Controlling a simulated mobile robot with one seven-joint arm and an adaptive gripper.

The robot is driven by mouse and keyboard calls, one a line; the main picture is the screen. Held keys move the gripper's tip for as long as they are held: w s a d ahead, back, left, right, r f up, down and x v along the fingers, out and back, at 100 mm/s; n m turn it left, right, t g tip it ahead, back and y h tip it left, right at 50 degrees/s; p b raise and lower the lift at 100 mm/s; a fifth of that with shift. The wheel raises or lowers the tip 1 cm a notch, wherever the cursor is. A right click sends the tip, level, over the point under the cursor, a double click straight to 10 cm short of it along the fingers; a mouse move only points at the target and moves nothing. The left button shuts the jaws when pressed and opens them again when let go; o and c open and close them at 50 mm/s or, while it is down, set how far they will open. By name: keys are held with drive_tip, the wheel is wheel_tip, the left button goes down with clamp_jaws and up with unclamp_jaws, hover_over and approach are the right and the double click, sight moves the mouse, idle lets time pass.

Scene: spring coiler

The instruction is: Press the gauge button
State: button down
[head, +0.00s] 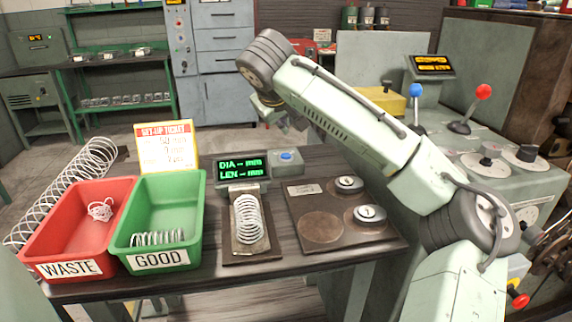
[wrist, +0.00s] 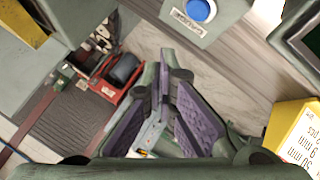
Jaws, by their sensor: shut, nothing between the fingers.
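The gauge button is a blue cap on a small grey box (head: 286,163), just right of the gauge's green-lit display (head: 241,168). In the wrist view the blue button (wrist: 200,9) is at the top edge, slightly right of centre, and the dark display shows at the right. My gripper (head: 291,127) hangs above and behind the button box in the head view, partly hidden by my arm. In the wrist view my gripper (wrist: 167,75) is shut and empty, its purple-padded fingers together and apart from the button.
A coil spring (head: 249,219) sits on the gauge plate. A red WASTE bin (head: 62,267) and a green GOOD bin (head: 156,260) hold springs at left. A yellow-edged set-up ticket (head: 166,146) stands behind. A dark board (head: 335,244) with weights lies right.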

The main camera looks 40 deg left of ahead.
sight(283, 155)
drive_tip(key=shift+f+b, duration=0.95)
drive_tip(key=shift+f, duration=1.15)
drive_tip(key=shift+f, duration=0.15)
drive_tip(key=shift+f, duration=0.3)
drive_tip(key=shift+f, duration=0.4)
drive_tip(key=shift+r, duration=0.1)
idle(0.4)
drive_tip(key=shift+r+p, duration=0.55)
drive_tip(key=shift+r, duration=0.2)
wheel_tip(283, 155, up, 5)
drive_tip(key=p, duration=0.4)
